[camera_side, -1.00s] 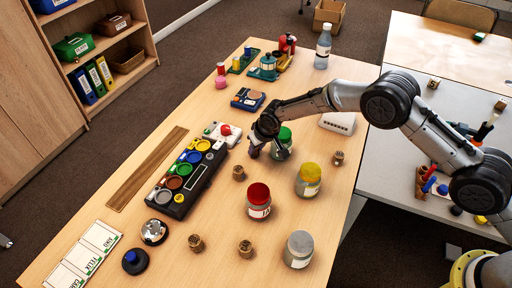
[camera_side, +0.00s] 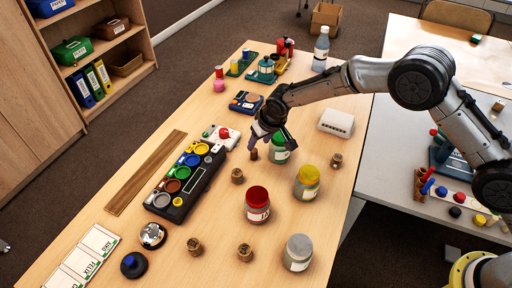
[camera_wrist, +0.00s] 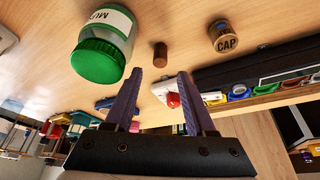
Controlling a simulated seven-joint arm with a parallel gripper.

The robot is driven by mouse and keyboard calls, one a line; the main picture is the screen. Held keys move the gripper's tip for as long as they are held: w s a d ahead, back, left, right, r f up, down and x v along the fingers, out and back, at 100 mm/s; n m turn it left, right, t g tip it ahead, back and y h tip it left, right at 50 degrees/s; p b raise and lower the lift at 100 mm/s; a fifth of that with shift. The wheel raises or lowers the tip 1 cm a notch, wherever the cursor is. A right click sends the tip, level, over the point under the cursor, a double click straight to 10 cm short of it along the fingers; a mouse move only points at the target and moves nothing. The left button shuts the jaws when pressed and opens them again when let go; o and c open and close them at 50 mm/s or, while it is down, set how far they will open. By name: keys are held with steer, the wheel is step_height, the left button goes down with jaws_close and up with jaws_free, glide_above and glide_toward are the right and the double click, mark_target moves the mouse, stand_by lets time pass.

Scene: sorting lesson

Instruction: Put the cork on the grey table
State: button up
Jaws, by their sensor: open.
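A small plain dark-brown cork-like cylinder (camera_side: 254,154) stands upright on the wooden table (camera_side: 215,245), left of the green-lidded jar (camera_side: 279,152). In the wrist view the cylinder (camera_wrist: 160,54) is ahead of my fingers, apart from them. Lighter cork-like pieces also stand there, one (camera_side: 237,176) nearer the camera; the wrist view shows one marked CAP (camera_wrist: 223,37). I cannot tell which piece is the task's cork. My gripper (camera_side: 272,137) is open and empty, just above and beside the brown cylinder; its two purple fingers (camera_wrist: 160,92) are apart. The grey table (camera_side: 383,168) is at right.
A black tray of coloured cups (camera_side: 186,181) is to the left. A white box (camera_side: 336,122) sits near the right edge. The grey table's near-left part is bare.

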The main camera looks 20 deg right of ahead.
steer(key=shift+v, duration=2.35)
steer(key=shift+r, duration=0.1)
steer(key=s+d+r, duration=0.4)
steer(key=d+r, duration=0.4)
steer(key=r, duration=0.3)
steer(key=s+d+r, duration=0.4)
steer(key=s+d, duration=0.1)
steer(key=s, duration=0.2)
steer(key=s+d+r+m, duration=0.1)
steer(key=s+d+r, duration=0.3)
steer(key=s, duration=0.4)
steer(key=s+d+r+m+t, duration=0.1)
steer(key=s+d+r, duration=0.4)
steer(key=s+d, duration=0.1)
steer(key=shift+s+d+h, duration=0.15)
steer(key=shift+s+h, duration=0.25)
steer(key=shift+s, duration=0.5)
steer(key=shift+o, duration=0.3)
steer(key=s+d+f, duration=0.1)
steer(key=s, duration=0.5)
steer(key=s+d+f, duration=0.1)
steer(key=s+d, duration=0.1)
steer(key=s, duration=0.4)
steer(key=shift+s+f, duration=0.25)
steer(key=shift+f, duration=0.15)
steer(key=shift+o, duration=0.4)
steer(key=shift+s+f, duration=0.15)
steer(key=shift+s, duration=0.2)
